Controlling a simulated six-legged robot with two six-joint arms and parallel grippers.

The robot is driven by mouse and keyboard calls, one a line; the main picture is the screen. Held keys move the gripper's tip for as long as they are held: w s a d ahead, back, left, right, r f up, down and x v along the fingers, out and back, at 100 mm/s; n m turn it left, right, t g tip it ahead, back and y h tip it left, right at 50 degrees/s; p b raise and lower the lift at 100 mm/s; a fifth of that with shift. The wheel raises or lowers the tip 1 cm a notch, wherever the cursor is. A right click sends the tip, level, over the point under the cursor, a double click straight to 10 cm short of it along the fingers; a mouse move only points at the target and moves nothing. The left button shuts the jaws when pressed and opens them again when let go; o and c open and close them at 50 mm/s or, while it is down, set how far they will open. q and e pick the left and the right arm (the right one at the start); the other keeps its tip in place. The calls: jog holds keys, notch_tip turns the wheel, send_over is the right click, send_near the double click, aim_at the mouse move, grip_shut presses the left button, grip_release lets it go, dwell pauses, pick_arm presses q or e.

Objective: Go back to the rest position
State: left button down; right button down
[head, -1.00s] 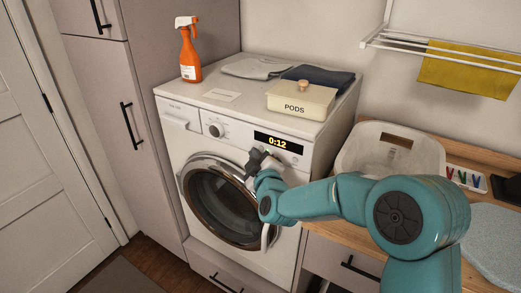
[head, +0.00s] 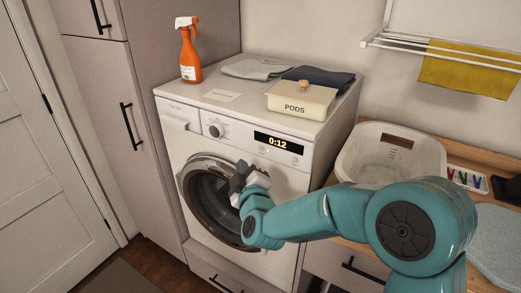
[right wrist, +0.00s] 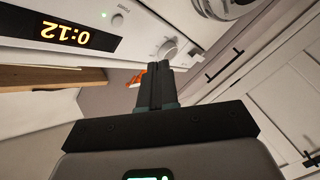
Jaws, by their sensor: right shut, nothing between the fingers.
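My right gripper (head: 240,178) is shut and empty in front of the washing machine (head: 180,140), close to its round door (head: 204,190). The teal right arm reaches in from the right. In the right wrist view the fingers (right wrist: 155,85) are pressed together with nothing between them. The washer's display (head: 277,142) reads 0:12; it also shows in the right wrist view (right wrist: 77,35). The gripper hides part of the door's right side. My left gripper is not in view.
On the washer stand an orange spray bottle (head: 189,52), a PODS box (head: 301,98) and folded cloths (head: 256,67). A white basket (head: 380,160) stands on the wooden counter at right. A drying rack with a yellow cloth (head: 468,70) hangs above.

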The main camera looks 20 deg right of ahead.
dwell(0.3)
jog(key=s+d+f+g, duration=0.1)
jog(key=s+f+g, duration=0.15)
jog(key=f, duration=0.65)
jog(key=s+d+f+g+y, duration=0.15)
jog(key=s+f, duration=0.25)
jog(key=f, duration=0.5)
jog(key=s+f+g, duration=0.3)
jog(key=f, duration=0.7)
jog(key=s+a+f+m+g+y, duration=0.1)
jog(key=s+a+f+m+g, duration=0.1)
jog(key=s, duration=0.6)
jog(key=s+a+f+m+g+y, duration=0.2)
jog(key=s+a+f+m+g, duration=0.1)
jog(key=s, duration=0.5)
jog(key=s+a+f+m+g+y, duration=0.1)
jog(key=s+f+m+g, duration=0.3)
jog(key=s, duration=0.4)
jog(key=shift+a+f+m+g, duration=0.4)
jog(key=shift+a+f+m, duration=0.15)
jog(key=shift+a+m, duration=0.2)
